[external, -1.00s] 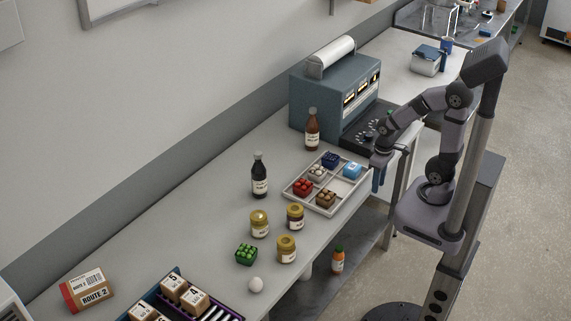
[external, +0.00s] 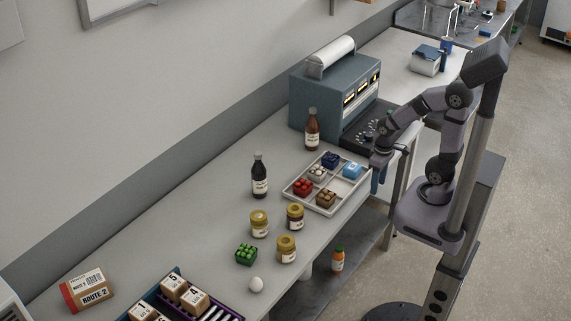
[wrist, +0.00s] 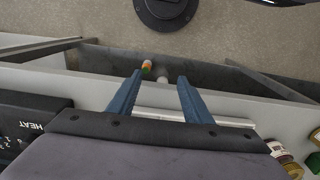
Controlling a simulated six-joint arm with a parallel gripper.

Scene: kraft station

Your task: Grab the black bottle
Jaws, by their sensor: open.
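The black bottle (external: 259,177) with a white label stands upright on the grey counter, left of the divided tray in the external view. It does not show in the wrist view. My gripper (external: 378,178) hangs at the counter's front edge, right of the tray and well away from the bottle. In the wrist view my gripper (wrist: 158,95) has its two blue fingers spread apart with nothing between them, over the counter's edge.
A blue-grey machine (external: 328,92) is at the back.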

